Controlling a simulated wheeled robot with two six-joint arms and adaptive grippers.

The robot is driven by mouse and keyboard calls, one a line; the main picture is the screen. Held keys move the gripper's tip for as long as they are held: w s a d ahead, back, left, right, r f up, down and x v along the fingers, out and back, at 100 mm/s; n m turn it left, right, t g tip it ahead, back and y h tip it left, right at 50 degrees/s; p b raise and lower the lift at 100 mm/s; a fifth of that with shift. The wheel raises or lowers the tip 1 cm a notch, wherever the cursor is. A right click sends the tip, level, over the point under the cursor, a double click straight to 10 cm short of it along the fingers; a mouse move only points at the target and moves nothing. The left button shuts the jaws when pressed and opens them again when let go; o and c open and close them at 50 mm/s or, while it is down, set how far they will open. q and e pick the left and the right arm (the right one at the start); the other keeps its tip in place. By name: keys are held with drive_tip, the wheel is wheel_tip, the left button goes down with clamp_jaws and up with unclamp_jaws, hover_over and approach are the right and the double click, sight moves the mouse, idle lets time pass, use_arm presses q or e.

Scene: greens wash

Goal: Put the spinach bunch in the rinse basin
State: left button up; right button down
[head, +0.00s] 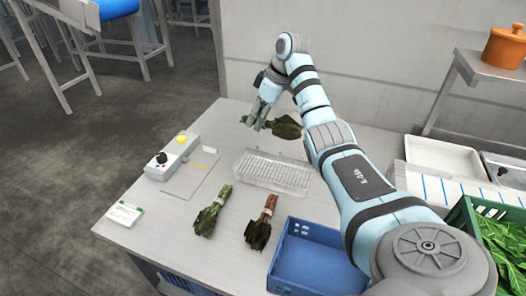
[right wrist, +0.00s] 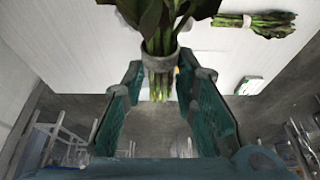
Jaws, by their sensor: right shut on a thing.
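The spinach bunch, with broad dark leaves and pale green stems in a grey band, is in my right gripper (head: 259,113). Its leaves (head: 287,127) show at the back of the table in the head view. In the right wrist view the bunch (right wrist: 158,25) sits between the fingers of the gripper (right wrist: 158,92), stems between them. A clear, ribbed tub (head: 272,171), which looks like the rinse basin, stands in front of the held bunch, empty. I cannot tell how high the bunch is above the table. My left gripper is not in view.
A green bunch (head: 213,211) and a red-stemmed bunch (head: 262,222) lie in front of the tub. An empty blue crate (head: 318,262) stands at the front right. A green crate (head: 464,218) holds leaves.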

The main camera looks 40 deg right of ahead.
sight(255, 169)
wheel_tip(255, 169, down, 17)
drive_tip(key=shift+f+b, duration=0.15)
drive_tip(key=shift+b, duration=0.7)
drive_tip(key=c, duration=1.3)
unclamp_jaws()
drive_tip(key=shift+s, duration=0.1)
drive_tip(key=p+v, duration=0.1)
drive_tip(key=v, duration=1.1)
drive_tip(key=shift+p, duration=0.4)
